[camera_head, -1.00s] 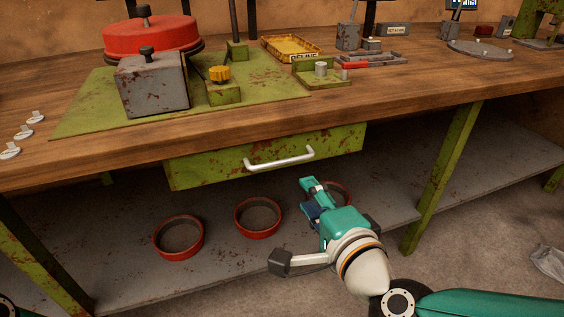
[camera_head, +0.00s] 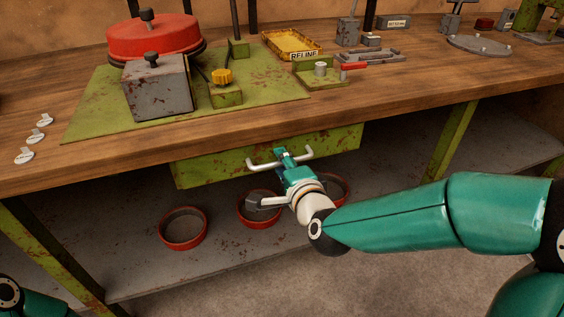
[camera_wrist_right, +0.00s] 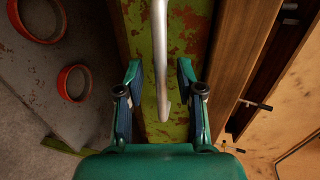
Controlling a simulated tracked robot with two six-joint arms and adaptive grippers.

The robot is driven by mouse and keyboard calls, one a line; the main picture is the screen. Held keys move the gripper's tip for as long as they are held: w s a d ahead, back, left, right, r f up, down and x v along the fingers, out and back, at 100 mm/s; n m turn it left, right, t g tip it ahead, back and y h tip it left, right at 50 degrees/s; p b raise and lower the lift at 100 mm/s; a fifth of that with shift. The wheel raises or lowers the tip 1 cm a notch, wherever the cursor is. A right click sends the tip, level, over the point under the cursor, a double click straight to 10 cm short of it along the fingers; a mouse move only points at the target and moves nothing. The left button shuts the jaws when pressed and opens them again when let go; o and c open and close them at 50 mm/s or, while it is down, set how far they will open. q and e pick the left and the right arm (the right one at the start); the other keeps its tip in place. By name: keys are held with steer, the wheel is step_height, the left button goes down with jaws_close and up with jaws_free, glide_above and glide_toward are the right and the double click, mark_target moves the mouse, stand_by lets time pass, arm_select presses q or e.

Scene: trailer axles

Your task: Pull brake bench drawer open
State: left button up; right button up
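The brake bench drawer (camera_head: 215,168) is a rusty green box front under the wooden bench top, and it looks shut. Its pale bar handle (camera_head: 264,166) runs across the front. My right gripper (camera_head: 283,153) is at the middle of the handle. In the right wrist view the handle (camera_wrist_right: 160,60) passes between the two open fingers of my right gripper (camera_wrist_right: 160,95), with a gap on each side. The green drawer front (camera_wrist_right: 190,35) lies behind it. My left gripper is out of view; only a bit of my left arm shows at the lower left.
The bench top (camera_head: 400,90) carries a red drum (camera_head: 150,38), a grey block (camera_head: 160,90) and a yellow tray (camera_head: 290,44). Red rings (camera_head: 183,228) lie on the lower shelf (camera_head: 130,270). A green bench leg (camera_head: 452,140) stands right of the drawer.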

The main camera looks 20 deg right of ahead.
steer(key=shift+w, duration=0.4)
steer(key=shift+c, duration=0.3)
jaws_close()
steer(key=shift+f, duration=0.1)
